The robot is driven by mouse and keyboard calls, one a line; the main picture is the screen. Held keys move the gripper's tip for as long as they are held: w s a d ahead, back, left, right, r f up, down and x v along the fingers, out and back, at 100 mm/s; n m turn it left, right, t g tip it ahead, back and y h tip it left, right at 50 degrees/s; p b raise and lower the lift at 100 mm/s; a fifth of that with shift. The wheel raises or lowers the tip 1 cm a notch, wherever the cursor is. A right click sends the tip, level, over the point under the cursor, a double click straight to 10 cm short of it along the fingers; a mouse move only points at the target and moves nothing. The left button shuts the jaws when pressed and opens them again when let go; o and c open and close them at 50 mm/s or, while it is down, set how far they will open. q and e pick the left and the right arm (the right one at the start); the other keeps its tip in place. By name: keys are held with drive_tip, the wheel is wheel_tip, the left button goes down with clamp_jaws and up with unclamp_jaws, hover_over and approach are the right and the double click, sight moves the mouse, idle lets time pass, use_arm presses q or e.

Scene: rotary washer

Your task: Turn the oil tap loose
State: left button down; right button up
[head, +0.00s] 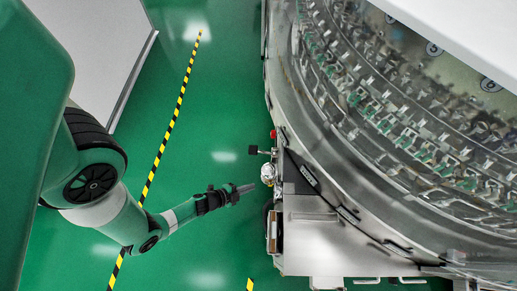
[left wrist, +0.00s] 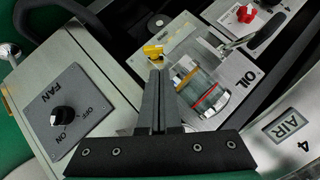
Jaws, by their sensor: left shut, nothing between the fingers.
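In the left wrist view, a panel marked OIL (left wrist: 245,78) carries a clear cylinder (left wrist: 203,90) with an orange and a red ring. A small yellow tap (left wrist: 153,52) sits on the same panel, just beyond my left fingertips. My left gripper (left wrist: 158,76) is shut with nothing in it, its fingers covering part of the panel and the cylinder's near side. In the head view my left gripper (head: 250,187) points right, short of the machine's side. A silvery fitting (head: 268,173) shows there; I cannot tell whether it is the oil unit. My right gripper is out of view.
A FAN switch (left wrist: 64,114) with a black knob is on the panel to the left. A red knob (left wrist: 240,15) is at the top right. An AIR label (left wrist: 289,124) is at the right. The large round washer (head: 380,150) fills the head view's right; green floor lies left of it.

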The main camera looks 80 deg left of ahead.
use_arm(q)
drive_tip(key=b+x, duration=0.5)
drive_tip(key=x, duration=0.4)
drive_tip(key=shift+d, duration=0.15)
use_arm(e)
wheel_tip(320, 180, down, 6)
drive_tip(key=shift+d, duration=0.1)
